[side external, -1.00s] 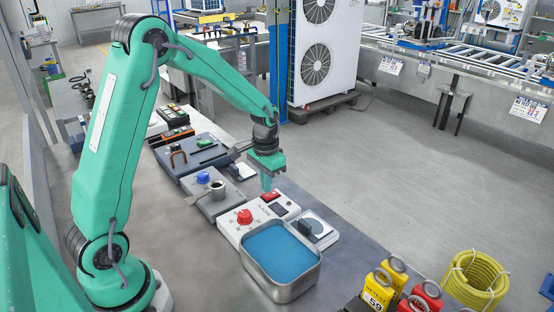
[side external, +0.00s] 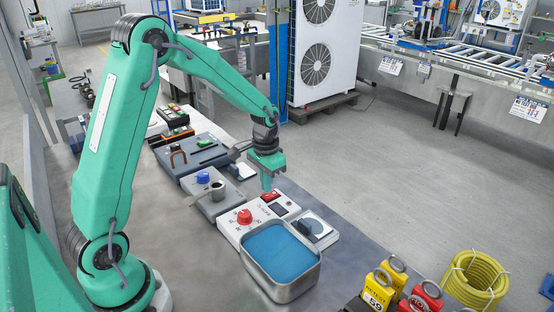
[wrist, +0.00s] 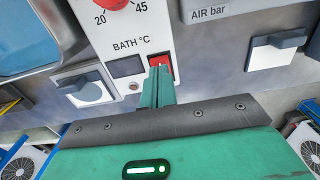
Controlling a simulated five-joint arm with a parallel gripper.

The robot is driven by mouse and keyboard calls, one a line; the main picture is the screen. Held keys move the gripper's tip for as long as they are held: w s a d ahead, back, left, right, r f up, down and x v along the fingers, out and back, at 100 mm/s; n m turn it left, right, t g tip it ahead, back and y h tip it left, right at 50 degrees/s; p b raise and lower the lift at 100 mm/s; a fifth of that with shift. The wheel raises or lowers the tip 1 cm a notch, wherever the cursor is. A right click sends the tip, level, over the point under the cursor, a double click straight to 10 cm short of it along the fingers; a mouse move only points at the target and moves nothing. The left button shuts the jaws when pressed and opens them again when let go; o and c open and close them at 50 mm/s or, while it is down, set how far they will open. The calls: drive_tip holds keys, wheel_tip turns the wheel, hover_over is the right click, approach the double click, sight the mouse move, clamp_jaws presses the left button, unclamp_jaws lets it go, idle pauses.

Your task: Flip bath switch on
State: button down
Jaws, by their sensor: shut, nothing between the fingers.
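The bath control box (side external: 262,221) is a white panel with a red dial (side external: 244,217), a dark display and a red rocker switch (side external: 268,197). In the wrist view the panel reads "BATH °C" and the red rocker switch (wrist: 160,64) sits right of the dark display (wrist: 126,66). My gripper (wrist: 160,72) is shut and empty, with its fingertips over the switch and hiding its lower part. In the side view my gripper (side external: 267,188) points down at the switch. I cannot tell whether the tips touch it.
The metal bath (side external: 280,255) with blue liquid stands in front of the box. A grey block with a blue knob (side external: 203,178) is on the left. Yellow and red weights (side external: 385,285) stand at the front right.

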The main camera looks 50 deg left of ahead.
sight(267, 196)
drive_tip(key=shift+f, duration=1)
idle(1.3)
drive_tip(key=shift+r, duration=3.55)
drive_tip(key=s+d+r+t, duration=0.2)
drive_tip(key=s+d+r, duration=0.2)
drive_tip(key=s, duration=0.6)
drive_tip(key=s+d+r+t, duration=0.3)
drive_tip(key=s+d+r, duration=0.1)
drive_tip(key=s+r, duration=0.4)
drive_tip(key=shift+s+d+r+t, duration=0.2)
drive_tip(key=shift+s+r+t, duration=0.15)
drive_tip(key=shift+s, duration=0.55)
